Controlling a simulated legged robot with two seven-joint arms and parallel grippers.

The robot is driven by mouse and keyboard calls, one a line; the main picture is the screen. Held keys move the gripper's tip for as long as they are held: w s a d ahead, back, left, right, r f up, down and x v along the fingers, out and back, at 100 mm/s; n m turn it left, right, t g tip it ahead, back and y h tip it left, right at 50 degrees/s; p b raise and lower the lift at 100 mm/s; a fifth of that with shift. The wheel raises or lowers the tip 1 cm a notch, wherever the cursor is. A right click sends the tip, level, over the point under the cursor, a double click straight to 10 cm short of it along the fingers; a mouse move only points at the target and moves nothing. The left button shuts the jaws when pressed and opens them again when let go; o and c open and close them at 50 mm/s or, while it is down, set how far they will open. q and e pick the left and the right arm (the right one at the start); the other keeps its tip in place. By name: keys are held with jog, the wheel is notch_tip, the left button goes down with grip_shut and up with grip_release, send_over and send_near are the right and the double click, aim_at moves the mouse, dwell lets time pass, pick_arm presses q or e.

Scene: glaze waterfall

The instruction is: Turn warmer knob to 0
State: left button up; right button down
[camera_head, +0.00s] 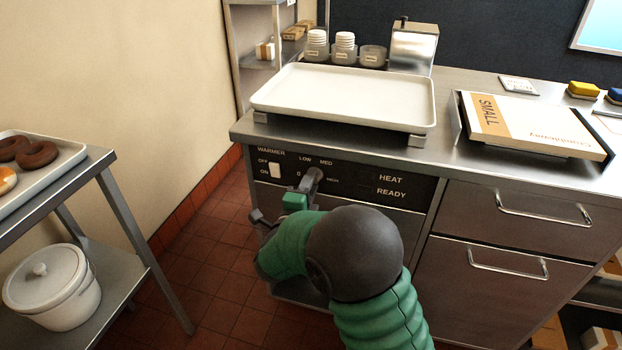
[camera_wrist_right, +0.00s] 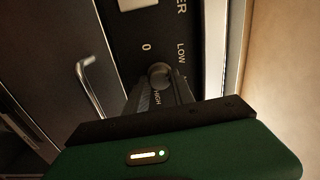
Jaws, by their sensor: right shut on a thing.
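The warmer panel (camera_head: 347,187) is on the front of the steel counter, with an OFF/ON switch (camera_head: 275,170) at its left. The warmer knob (camera_head: 315,174) is round and grey, among the marks 0, LOW, MED and HIGH. It also shows in the right wrist view (camera_wrist_right: 160,75), near the marks 0, LOW and HIGH. My right gripper (camera_head: 309,184) is at the panel, its fingers on both sides of the knob and shut on it. In the right wrist view the fingers (camera_wrist_right: 160,92) reach up to the knob. The knob's pointer direction cannot be made out. My left gripper is not in view.
A white tray (camera_head: 345,92) rests on the counter above the panel. A SMALL box (camera_head: 535,125) lies to its right. Drawers with bar handles (camera_head: 545,208) are right of the panel. A cart (camera_head: 98,165) with doughnuts and a white pot (camera_head: 52,290) stands at left.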

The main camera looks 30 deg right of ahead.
jog(key=n+p, duration=0.3)
jog(key=n, duration=0.1)
jog(key=shift+a+n, duration=0.15)
jog(key=shift+n, duration=0.15)
jog(key=shift+f+n+p, duration=0.15)
jog(key=shift+n+p, duration=2.45)
jog(key=shift+n, duration=0.6)
jog(key=shift+f+n+p, duration=0.1)
jog(key=shift+n+p, duration=2.45)
jog(key=shift+n, duration=0.65)
jog(key=c, duration=1.1)
grip_release()
jog(key=shift+w, duration=0.1)
jog(key=shift+r, duration=0.15)
